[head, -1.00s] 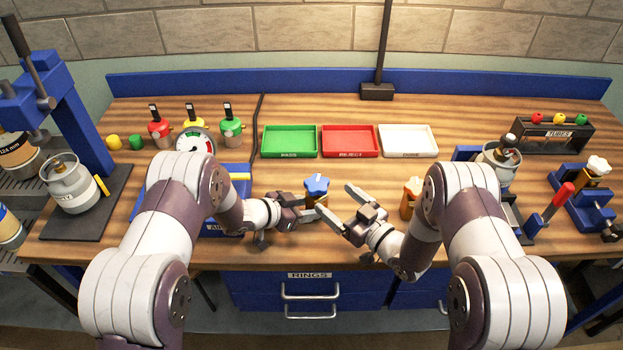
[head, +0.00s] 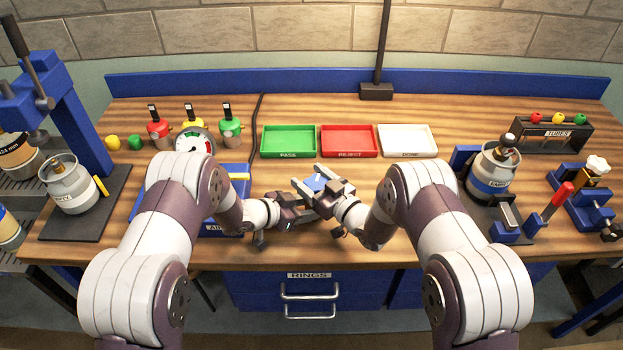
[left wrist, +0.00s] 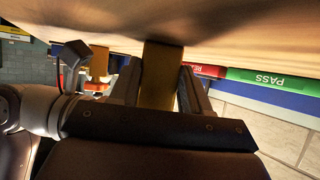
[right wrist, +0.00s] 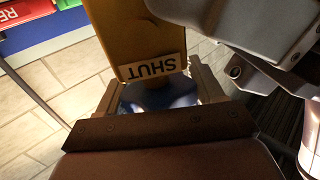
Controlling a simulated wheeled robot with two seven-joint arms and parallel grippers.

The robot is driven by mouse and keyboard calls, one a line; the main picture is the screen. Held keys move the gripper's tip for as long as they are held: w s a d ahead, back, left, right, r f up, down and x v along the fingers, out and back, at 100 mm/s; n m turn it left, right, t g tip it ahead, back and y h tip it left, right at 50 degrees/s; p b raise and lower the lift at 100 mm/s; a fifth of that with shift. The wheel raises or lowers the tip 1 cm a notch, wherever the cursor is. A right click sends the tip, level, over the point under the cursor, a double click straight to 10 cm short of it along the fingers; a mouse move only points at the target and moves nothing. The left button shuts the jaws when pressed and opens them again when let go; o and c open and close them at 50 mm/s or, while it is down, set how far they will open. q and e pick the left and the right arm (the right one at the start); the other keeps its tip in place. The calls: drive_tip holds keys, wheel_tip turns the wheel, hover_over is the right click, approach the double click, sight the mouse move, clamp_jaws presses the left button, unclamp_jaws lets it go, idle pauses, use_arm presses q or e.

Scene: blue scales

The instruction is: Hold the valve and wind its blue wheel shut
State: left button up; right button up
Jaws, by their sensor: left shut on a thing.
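The valve has a brass-coloured body (left wrist: 160,75) and a blue wheel (head: 316,182). My left gripper (left wrist: 158,88) is shut on the body, one finger on each side, above the bench. My right gripper (head: 318,180) is at the blue wheel, with its fingers apart on either side of it. The right wrist view shows the wheel (right wrist: 160,95) between these fingers and a white SHUT label (right wrist: 152,67) on the body. Finger contact with the wheel is hard to judge. In the head view the grippers hide most of the body.
Green (head: 289,141), red (head: 349,141) and white (head: 407,140) trays stand behind the grippers. A gauge (head: 195,140) and several coloured valves are at the back left. A gas cylinder (head: 492,172) stands at right. Another valve (left wrist: 100,65) shows in the left wrist view.

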sight(315, 178)
drive_tip(key=m+t+h, duration=0.2)
drive_tip(key=m+h, duration=0.1)
drive_tip(key=h, duration=0.1)
drive_tip(key=shift+w+d+t, duration=0.1)
drive_tip(key=shift+t, duration=0.3)
drive_tip(key=shift+w+d+m+t+h, duration=0.15)
drive_tip(key=shift+m+t+h, duration=0.25)
drive_tip(key=shift+m+h, duration=0.7)
drive_tip(key=o, duration=1)
wheel_tip(315, 178, up, 10)
drive_tip(key=shift+r, duration=0.1)
drive_tip(key=shift+d+n, duration=0.15)
drive_tip(key=shift+n, duration=0.15)
